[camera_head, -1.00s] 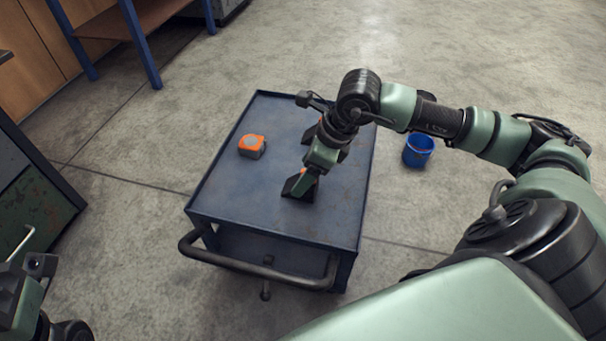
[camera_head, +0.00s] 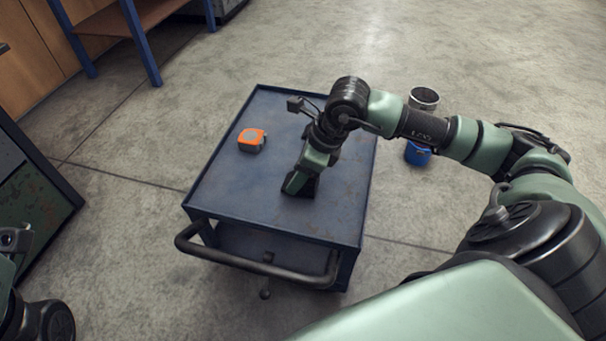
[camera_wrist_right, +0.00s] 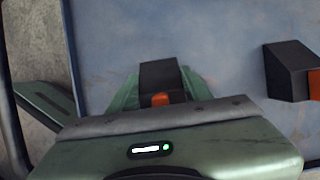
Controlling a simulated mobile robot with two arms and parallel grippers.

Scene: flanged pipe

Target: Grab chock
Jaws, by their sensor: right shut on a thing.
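A black chock with an orange patch (camera_wrist_right: 160,78) sits between the fingers of my right gripper (camera_wrist_right: 158,92) in the right wrist view. In the head view that gripper (camera_head: 298,186) is shut on the chock (camera_head: 308,190), low over the blue cart top (camera_head: 230,190). I cannot tell whether the chock touches the surface.
The cart has a raised rim and a front handle (camera_head: 262,267). A blue bucket (camera_head: 417,155) and a grey round container (camera_head: 424,98) stand on the floor to the right. The cart's front half is mostly clear.

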